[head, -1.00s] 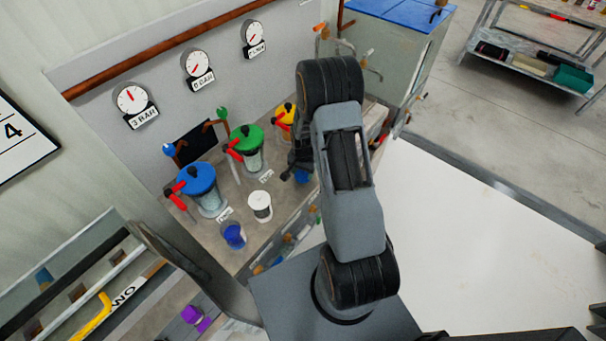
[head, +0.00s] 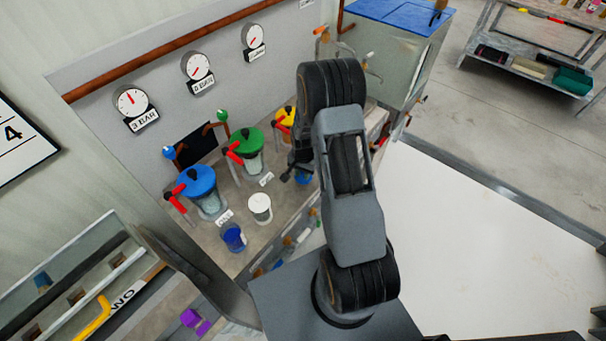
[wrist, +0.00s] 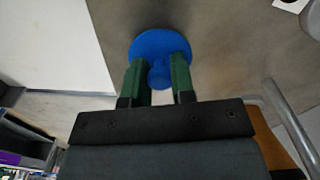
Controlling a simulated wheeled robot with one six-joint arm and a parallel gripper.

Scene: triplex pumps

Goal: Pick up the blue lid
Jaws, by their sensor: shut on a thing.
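The blue lid (wrist: 158,46) is a round disc with a knob, seen in the wrist view. My gripper (wrist: 158,78) has its two green fingers on either side of the knob and is shut on it. In the head view the blue lid (head: 304,178) shows only as a small blue patch beside my dark gripper (head: 293,174), near the bench's front edge. My arm hides part of that area. I cannot tell whether the lid touches the bench.
On the bench (head: 238,198) stand a blue-topped vessel (head: 198,182), a green-topped vessel (head: 246,143), a yellow-topped one (head: 286,117) partly hidden, a white cup (head: 260,208) and a blue cup (head: 233,238). Red handles stick out by the vessels. A white surface (head: 470,240) lies clear at right.

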